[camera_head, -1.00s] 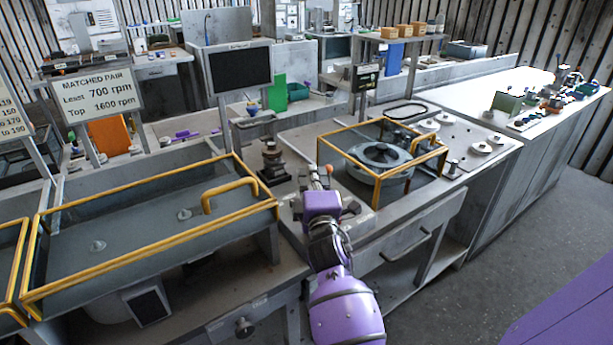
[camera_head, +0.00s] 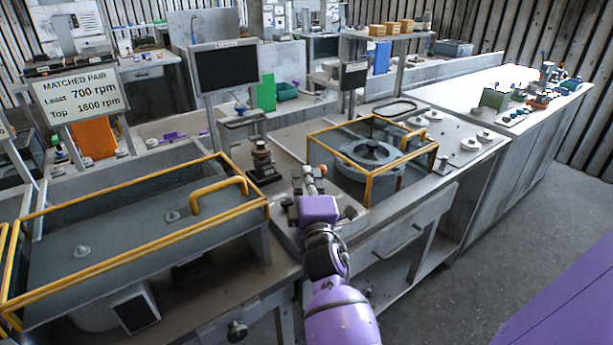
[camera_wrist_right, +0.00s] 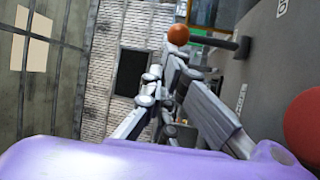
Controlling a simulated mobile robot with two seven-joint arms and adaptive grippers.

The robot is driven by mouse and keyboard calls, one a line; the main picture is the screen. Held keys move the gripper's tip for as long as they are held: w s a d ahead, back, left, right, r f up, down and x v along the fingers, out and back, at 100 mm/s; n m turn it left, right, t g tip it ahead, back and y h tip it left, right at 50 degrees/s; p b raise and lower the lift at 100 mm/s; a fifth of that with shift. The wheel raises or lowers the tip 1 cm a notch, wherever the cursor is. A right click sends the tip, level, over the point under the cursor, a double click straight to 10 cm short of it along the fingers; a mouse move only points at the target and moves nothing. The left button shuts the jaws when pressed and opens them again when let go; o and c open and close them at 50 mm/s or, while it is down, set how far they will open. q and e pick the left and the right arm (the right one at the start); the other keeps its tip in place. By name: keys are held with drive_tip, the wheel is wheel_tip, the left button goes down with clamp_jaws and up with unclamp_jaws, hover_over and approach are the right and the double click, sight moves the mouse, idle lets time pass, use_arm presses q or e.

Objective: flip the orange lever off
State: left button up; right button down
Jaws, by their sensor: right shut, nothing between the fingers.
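My right gripper (camera_head: 309,180) is over the bench, between a small brown-and-black stand and the yellow-framed blower housing. In the wrist view its grey fingers (camera_wrist_right: 168,75) are shut with nothing between them. The orange lever's ball knob (camera_wrist_right: 178,34) shows just past the fingertips, with a dark rod running right to a grey panel. I cannot tell whether the fingertips touch it. A small orange-red spot by the gripper in the head view (camera_head: 323,170) appears to be this knob. My left gripper is out of view.
A large red ball (camera_wrist_right: 305,128) is close at the right edge of the wrist view. The yellow-framed clear guard (camera_head: 368,186) stands right of my gripper, the brown-and-black stand (camera_head: 262,165) left. A long yellow-railed tray (camera_head: 110,248) fills the left.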

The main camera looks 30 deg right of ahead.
drive_tip(key=shift+d, duration=0.1)
idle(0.5)
drive_tip(key=shift+v, duration=6.1)
